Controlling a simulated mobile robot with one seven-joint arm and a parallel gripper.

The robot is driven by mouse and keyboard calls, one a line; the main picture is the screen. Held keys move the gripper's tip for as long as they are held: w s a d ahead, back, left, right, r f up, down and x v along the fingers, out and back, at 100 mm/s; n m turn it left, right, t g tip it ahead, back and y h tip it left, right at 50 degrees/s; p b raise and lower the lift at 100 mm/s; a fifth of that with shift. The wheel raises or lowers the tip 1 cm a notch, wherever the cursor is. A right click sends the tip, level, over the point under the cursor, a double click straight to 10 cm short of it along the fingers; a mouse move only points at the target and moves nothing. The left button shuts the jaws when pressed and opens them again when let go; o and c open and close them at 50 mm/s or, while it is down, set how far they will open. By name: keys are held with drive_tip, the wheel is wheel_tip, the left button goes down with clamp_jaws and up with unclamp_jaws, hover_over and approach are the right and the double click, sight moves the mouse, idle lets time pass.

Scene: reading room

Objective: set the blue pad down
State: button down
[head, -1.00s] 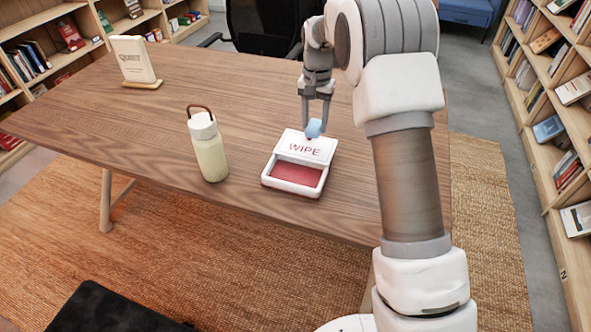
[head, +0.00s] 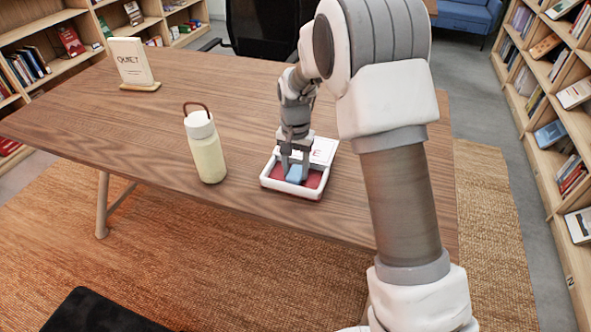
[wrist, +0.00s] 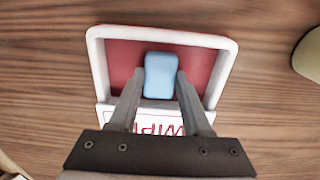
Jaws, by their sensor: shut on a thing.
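The small light blue pad (head: 295,174) is between the fingers of my gripper (head: 296,172), inside the open part of a white tray (head: 268,183) with a red floor. In the wrist view the blue pad (wrist: 160,75) lies over the red floor, with a fingertip of my gripper (wrist: 160,82) on each side. I cannot tell whether the pad touches the floor. The tray's white panel (head: 324,149), lettered WIPE, is partly hidden behind my gripper.
A pale bottle (head: 207,155) with a dark loop handle stands left of the tray. A QUIET sign (head: 132,63) stands at the table's far left. The wooden table (head: 110,125) is otherwise mostly clear. A black chair (head: 262,28) is behind it.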

sight(296, 173)
drive_tip(key=shift+f, duration=0.15)
drive_tip(key=shift+c, duration=1.8)
unclamp_jaws()
wheel_tip(296, 173, up, 13)
drive_tip(key=p, duration=0.2)
drive_tip(key=shift+f+p, duration=0.2)
drive_tip(key=shift+p, duration=0.2)
